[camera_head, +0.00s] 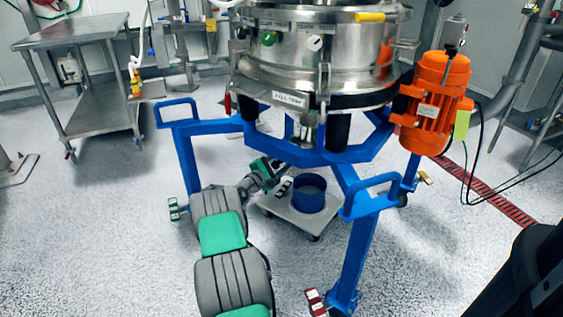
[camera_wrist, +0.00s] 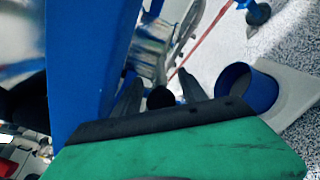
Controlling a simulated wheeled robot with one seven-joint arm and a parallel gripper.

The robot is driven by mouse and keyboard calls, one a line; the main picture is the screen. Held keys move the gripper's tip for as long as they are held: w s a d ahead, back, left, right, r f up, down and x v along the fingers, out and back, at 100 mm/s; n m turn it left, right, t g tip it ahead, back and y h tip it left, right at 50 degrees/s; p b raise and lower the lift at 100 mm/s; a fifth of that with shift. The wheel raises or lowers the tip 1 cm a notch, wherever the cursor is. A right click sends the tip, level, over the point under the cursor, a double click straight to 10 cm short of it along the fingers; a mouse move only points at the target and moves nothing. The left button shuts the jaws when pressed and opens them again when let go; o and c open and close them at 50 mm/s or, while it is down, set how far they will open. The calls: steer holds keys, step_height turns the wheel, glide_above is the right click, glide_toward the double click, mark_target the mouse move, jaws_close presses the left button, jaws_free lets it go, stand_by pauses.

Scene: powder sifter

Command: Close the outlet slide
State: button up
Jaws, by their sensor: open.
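The powder sifter (camera_head: 320,55) is a round steel drum on a blue frame (camera_head: 355,250). In the wrist view, a steel outlet part (camera_wrist: 152,45) shows beyond my fingers, beside a blue frame member (camera_wrist: 90,60). A dark round knob (camera_wrist: 160,98) lies between my fingers, apparently the slide's handle. My gripper (camera_wrist: 160,90) is open, with one finger on each side of the knob; I cannot tell whether they touch it. In the head view, my arm reaches under the sifter, and the slide cannot be made out. How far the slide is open cannot be told.
A blue bucket (camera_head: 309,194) stands on a pale wheeled dolly (camera_head: 297,216) under the sifter. An orange motor (camera_head: 432,103) hangs at the right. A steel table (camera_head: 75,32) stands at the back left.

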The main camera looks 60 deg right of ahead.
mark_target(274, 166)
steer(key=a+p, duration=0.1)
steer(key=a, duration=0.3)
steer(key=w+a+p, duration=0.1)
steer(key=a, duration=0.2)
steer(key=shift+w+r+p, duration=0.1)
steer(key=shift+p, duration=0.2)
steer(key=shift+a, duration=0.35)
